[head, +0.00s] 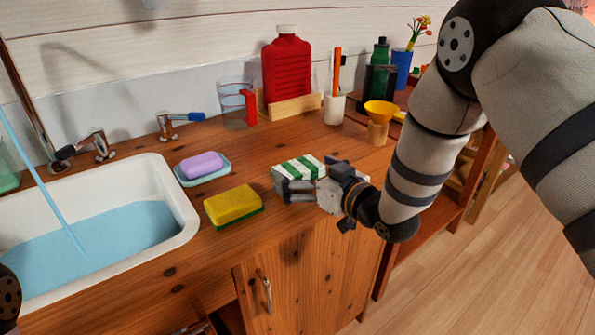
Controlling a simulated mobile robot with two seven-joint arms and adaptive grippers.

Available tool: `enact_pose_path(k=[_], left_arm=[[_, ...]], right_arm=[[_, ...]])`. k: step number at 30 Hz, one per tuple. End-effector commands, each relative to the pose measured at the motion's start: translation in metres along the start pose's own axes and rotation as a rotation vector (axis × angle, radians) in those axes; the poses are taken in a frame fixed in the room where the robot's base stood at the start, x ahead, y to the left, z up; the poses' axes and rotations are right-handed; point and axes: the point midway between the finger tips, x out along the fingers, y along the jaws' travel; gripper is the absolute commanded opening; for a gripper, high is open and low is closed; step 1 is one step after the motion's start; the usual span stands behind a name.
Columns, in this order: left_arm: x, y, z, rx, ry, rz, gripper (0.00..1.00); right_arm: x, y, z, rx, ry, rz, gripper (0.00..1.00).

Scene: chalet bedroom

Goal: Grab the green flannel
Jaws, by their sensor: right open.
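The green flannel (290,168) is a folded cloth with green and white stripes, lying on the wooden counter right of the yellow sponge. My right gripper (284,189) is open, its fingers pointing left, at the near side of the flannel. It hides the flannel's near and right parts, and I cannot tell whether it touches the cloth. My left gripper is out of view; only a dark part of my left arm shows at the lower left edge.
A yellow sponge (233,205) and a purple soap (202,164) on a blue dish lie left of the flannel. A water-filled sink (173,197) is further left. Behind stand a red bottle (287,70), a white cup (335,108) and a yellow funnel (381,110).

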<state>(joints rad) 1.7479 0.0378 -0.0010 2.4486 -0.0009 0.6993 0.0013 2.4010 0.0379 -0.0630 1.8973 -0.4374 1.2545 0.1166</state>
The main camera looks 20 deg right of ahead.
Motion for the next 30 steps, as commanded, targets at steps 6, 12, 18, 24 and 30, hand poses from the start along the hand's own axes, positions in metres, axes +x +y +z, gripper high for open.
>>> enact_pose_path(k=[6, 12, 18, 24, 30], left_arm=[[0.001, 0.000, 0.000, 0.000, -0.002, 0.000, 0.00], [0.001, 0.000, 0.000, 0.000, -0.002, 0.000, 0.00], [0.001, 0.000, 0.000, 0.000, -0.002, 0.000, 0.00], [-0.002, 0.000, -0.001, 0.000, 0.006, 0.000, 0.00], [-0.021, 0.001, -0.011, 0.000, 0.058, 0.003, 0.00]], right_arm=[[0.003, 0.000, 0.000, 0.001, 0.000, 0.001, 1.00], [0.003, 0.000, 0.000, 0.001, 0.000, 0.001, 0.66], [0.003, 0.000, 0.000, 0.001, -0.001, 0.001, 0.66], [0.001, 0.001, -0.011, 0.000, 0.003, 0.001, 0.66], [-0.021, -0.009, -0.059, -0.003, 0.012, 0.001, 0.66]])
